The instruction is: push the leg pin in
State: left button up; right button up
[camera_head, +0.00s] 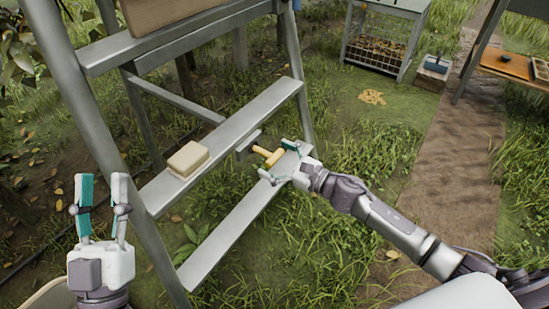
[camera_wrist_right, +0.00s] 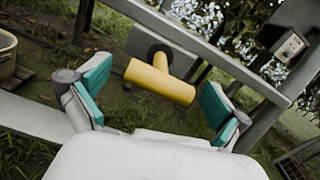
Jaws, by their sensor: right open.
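The leg pin (camera_head: 270,155) has a yellow T-shaped handle and sticks out from a grey block (camera_head: 247,142) beside the ladder's steps. In the right wrist view the yellow handle (camera_wrist_right: 160,82) lies between the two teal finger pads. My right gripper (camera_head: 281,162) is open around the handle, with a gap to each side of it. How deep the pin sits in the block cannot be told. My left gripper (camera_head: 102,182) is open and empty, upright at the lower left, away from the pin.
The grey ladder (camera_head: 226,126) fills the left and middle, with a tan block (camera_head: 188,158) on one step. A slatted bin (camera_head: 378,45) stands at the back. A wooden table (camera_head: 508,65) stands at the right. Grass and a dirt path (camera_head: 470,140) lie open right of the ladder.

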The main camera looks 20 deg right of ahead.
aim_at(252, 147)
jog(key=c, duration=1.5)
jog(key=shift+o, duration=0.2)
jog(key=shift+w+a, duration=0.2)
jog(key=b+x, duration=0.1)
jog(key=x, duration=0.2)
jog(key=shift+w+a, duration=0.2)
jog(key=shift+w, duration=0.05)
jog(key=o, duration=1.3)
jog(key=shift+r, duration=0.1)
jog(key=shift+o, duration=0.8)
jog(key=shift+w+a, duration=0.1)
jog(key=shift+a, duration=0.05)
pick_arm(q)
jog(key=shift+s+a+r+t+h, duration=0.2)
jog(key=shift+s+r+t+h, duration=0.4)
jog(key=shift+s+r+t, duration=0.55)
